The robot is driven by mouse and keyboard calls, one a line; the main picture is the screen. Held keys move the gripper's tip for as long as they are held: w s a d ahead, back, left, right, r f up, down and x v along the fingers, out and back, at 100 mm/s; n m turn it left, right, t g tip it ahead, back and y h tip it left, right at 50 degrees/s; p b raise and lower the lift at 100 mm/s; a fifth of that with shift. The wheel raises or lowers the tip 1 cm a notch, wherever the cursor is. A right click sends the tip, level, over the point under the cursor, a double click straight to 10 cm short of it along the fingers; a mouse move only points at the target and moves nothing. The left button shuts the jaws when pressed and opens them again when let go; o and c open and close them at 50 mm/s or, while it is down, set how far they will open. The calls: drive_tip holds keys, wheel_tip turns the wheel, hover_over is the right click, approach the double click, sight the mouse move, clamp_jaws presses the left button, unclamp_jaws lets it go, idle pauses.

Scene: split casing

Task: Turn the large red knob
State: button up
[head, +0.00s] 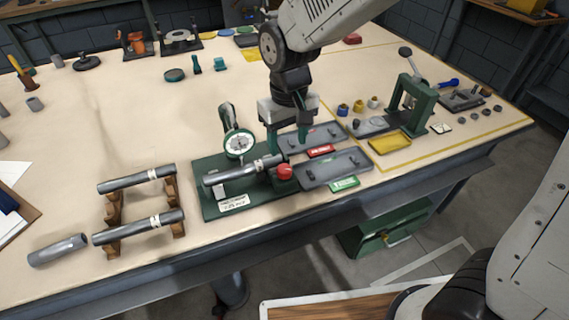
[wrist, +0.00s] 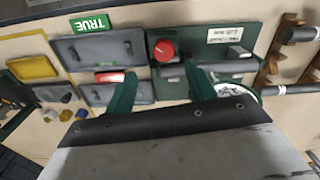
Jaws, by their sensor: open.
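The large red knob (head: 285,171) sits at the right end of the green test fixture (head: 208,207), beside a grey shaft (head: 228,176) and a dial gauge (head: 238,144). My gripper (head: 286,140) is above and behind the knob, pointing down, its green fingers apart and empty. In the wrist view the red knob (wrist: 164,50) lies beyond the fingertips, roughly between them. The gripper (wrist: 160,78) does not touch the knob there. The shaft (wrist: 225,68) lies behind the right finger in that view.
Two grey trays (head: 335,168) with red and green labels lie right of the fixture. Shafts on wooden stands (head: 178,222) and a loose cylinder (head: 58,250) lie left. A green press (head: 412,105) and yellow tray (head: 390,142) stand farther right. The table's front edge is close.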

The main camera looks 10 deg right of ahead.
sight(284, 168)
drive_tip(key=f, duration=0.8)
drive_tip(key=shift+w+a+f, duration=0.15)
drive_tip(key=shift+a+f, duration=0.15)
drive_tip(key=shift+a, duration=0.1)
drive_tip(key=c, duration=1)
